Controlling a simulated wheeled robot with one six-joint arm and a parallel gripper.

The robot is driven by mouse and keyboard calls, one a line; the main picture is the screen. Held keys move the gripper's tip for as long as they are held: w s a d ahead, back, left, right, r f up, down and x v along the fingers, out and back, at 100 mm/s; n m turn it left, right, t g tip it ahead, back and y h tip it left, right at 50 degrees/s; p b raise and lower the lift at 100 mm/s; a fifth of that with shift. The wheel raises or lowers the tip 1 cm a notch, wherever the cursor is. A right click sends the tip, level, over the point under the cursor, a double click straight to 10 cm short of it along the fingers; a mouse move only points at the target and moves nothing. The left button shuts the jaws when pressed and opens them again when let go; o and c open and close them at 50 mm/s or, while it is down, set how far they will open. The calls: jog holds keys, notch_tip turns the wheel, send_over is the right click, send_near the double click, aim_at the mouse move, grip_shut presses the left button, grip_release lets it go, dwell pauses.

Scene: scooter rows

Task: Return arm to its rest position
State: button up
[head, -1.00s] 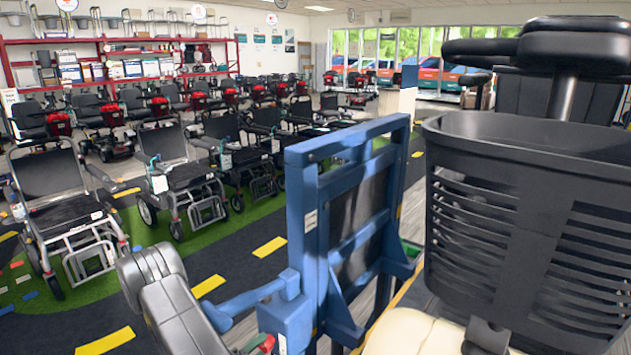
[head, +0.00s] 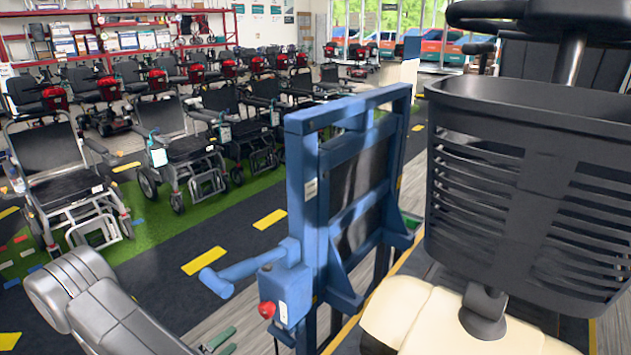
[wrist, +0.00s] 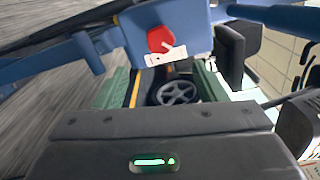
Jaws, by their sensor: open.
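My gripper (wrist: 160,82) shows in the wrist view as two green fingers standing apart, with nothing between them. Its dark body with a lit green strip fills the bottom of that view. In the head view, the green finger ends (head: 219,341) show at the bottom edge, left of the blue frame's base. My grey arm link runs along the lower left; the rest of the arm is out of view. A blue upright frame (head: 296,190) with a side handle (head: 242,270) and a red knob (head: 267,309) stands close by. The knob (wrist: 161,39) is beyond the fingers in the wrist view.
A scooter with a black basket (head: 515,190) and a cream body (head: 430,315) stands close on the right. Wheelchairs (head: 68,190) and scooters stand in rows at the left and back. The dark lane with yellow dashes (head: 204,260) is clear.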

aim_at(263, 313)
jog(key=p+x, duration=0.1)
jog(key=x, duration=1)
jog(key=shift+s, duration=0.1)
jog(key=shift+d+m, duration=0.15)
jog(key=shift+m, duration=0.15)
jog(key=shift+m+b, duration=0.4)
jog(key=shift+m, duration=0.4)
jog(key=m+b, duration=0.1)
jog(key=m, duration=0.3)
jog(key=shift+m, duration=0.4)
jog(key=m, duration=0.3)
jog(key=shift+m+b, duration=0.3)
jog(key=shift+m, duration=1.9)
